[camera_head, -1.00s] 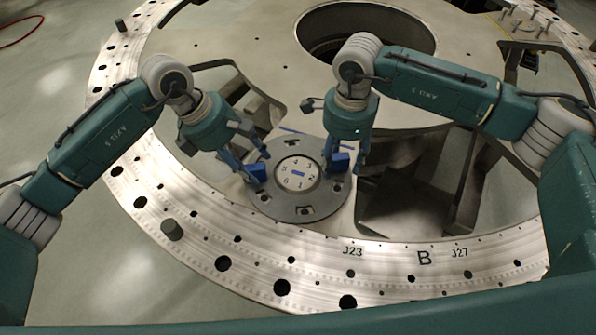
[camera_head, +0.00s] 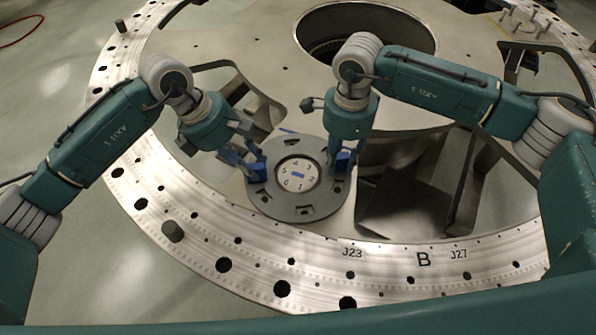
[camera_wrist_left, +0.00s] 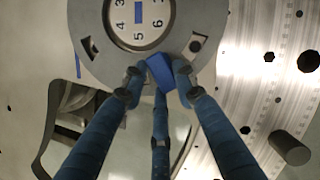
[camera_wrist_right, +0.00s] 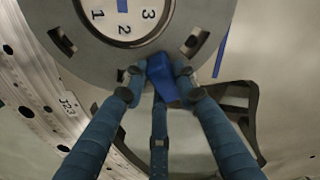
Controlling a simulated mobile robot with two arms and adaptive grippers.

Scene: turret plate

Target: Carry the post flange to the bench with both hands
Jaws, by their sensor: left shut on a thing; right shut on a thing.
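The post flange (camera_head: 277,204) is a grey round plate with slots near its rim and a white numbered disc at its centre. A blue block stands on each side of it. My left gripper (camera_head: 255,166) is shut on the left blue block of the flange; the block also shows between the fingers in the left wrist view (camera_wrist_left: 160,70). My right gripper (camera_head: 341,161) is shut on the right blue block, which shows between the fingers in the right wrist view (camera_wrist_right: 163,80). I cannot tell whether the flange touches the surface beneath. The bench is not identifiable.
A large metal ring (camera_head: 385,268) with holes and the markings J23, B and J27 curves around the front. A dark grey peg (camera_head: 172,231) stands on its left part. A wide round opening (camera_head: 320,45) lies behind, and open gaps lie beside the flange. Several pegs stand at the far right.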

